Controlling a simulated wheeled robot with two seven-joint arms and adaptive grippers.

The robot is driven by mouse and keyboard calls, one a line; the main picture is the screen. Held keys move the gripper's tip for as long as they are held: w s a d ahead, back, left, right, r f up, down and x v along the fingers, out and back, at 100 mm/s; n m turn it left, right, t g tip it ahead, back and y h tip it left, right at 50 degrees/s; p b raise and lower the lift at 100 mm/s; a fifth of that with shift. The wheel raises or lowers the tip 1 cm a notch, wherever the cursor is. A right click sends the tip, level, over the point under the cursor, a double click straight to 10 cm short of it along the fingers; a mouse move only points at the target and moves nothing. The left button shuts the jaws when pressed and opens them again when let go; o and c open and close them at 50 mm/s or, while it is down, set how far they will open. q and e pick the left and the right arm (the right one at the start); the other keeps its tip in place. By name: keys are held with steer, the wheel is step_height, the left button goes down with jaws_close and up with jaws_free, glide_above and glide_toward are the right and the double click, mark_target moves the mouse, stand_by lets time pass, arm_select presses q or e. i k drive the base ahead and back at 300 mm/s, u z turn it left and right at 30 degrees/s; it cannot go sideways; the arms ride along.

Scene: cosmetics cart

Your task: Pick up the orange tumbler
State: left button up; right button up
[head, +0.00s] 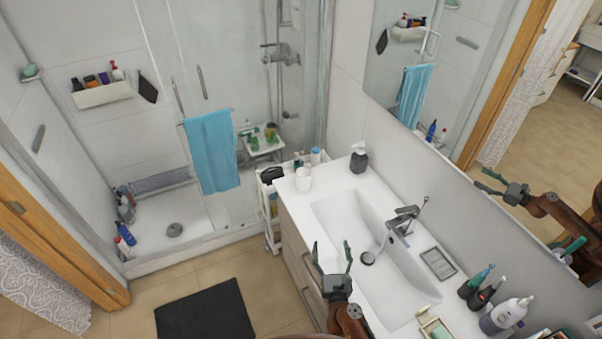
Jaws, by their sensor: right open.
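I cannot make out an orange tumbler for certain in the head view. The white cart (269,219) stands at the left end of the sink counter, with a dark item (271,174) on its top. Its lower shelves are partly hidden by the counter and too small to read. My right gripper (332,257) is open and empty, over the front edge of the sink counter, apart from the cart and to its lower right. My left gripper is not in view.
The white sink counter (328,190) holds a cup (303,178), a dark soap dispenser (359,158), a faucet (402,220) and several bottles at the right. The mirror reflects my arm. A dark mat (205,312) lies on open floor. A blue towel (212,150) hangs by the shower.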

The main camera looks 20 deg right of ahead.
mark_target(304, 174)
steer(key=i, duration=1)
